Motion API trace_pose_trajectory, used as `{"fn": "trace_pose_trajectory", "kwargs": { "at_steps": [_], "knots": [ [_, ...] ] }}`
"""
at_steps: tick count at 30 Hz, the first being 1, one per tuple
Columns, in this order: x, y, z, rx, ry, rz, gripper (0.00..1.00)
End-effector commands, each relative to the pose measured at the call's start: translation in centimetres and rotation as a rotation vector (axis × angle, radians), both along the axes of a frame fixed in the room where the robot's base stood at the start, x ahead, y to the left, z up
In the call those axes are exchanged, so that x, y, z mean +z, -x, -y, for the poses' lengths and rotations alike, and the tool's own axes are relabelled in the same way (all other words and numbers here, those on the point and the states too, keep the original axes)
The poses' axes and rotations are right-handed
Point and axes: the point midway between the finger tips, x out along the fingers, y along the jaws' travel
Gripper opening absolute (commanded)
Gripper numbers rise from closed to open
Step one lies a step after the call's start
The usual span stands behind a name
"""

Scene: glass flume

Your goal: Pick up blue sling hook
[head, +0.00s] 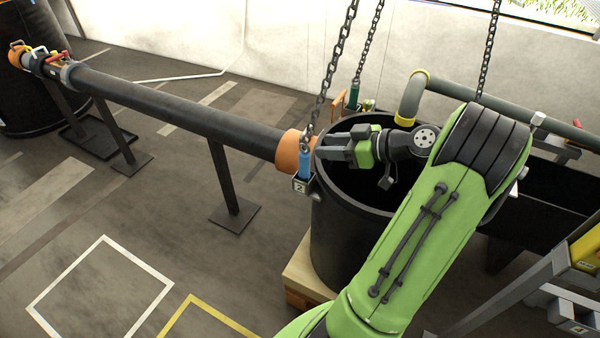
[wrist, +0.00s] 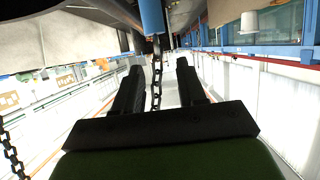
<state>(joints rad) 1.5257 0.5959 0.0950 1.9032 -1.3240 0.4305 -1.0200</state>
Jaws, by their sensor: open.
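The blue sling hook (head: 306,163) hangs upright on a chain (head: 322,97) beside the rim of the black tank, close to the orange pipe end. My gripper (head: 324,147) is open and level, with its fingers pointing left at the top of the hook. In the wrist view the blue hook (wrist: 152,17) shows at the top edge, partly cut off. The chain (wrist: 156,75) runs between the two open fingers (wrist: 160,70) there, nearer the left finger. I cannot tell whether a finger touches the chain. The lower hook is hidden by a bracket marked 2.
The black tank (head: 335,235) stands below my gripper. The orange pipe end (head: 290,152) sits just left of the hook. A green hook (head: 354,95) hangs on another chain behind. A grey bent pipe (head: 411,95) rises behind my wrist.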

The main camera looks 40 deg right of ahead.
Motion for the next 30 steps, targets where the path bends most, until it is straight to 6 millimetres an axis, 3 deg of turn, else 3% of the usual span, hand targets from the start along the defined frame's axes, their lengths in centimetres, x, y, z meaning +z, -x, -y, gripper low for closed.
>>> {"fn": "trace_pose_trajectory", "kwargs": {
  "at_steps": [3,8,15,23,30],
  "knots": [
    [-1.1,-2.3,-0.9,0.004,-0.001,-0.001,0.40],
    [-1.7,-3.9,-1.4,0.002,0.000,-0.001,0.40],
    [-2.9,-7.8,-2.6,0.003,-0.002,-0.003,0.40],
    [-3.0,-8.2,-2.7,-0.001,-0.001,-0.003,0.40],
    [-3.0,-8.2,-2.7,-0.001,-0.001,-0.003,0.04]
  ]
}}
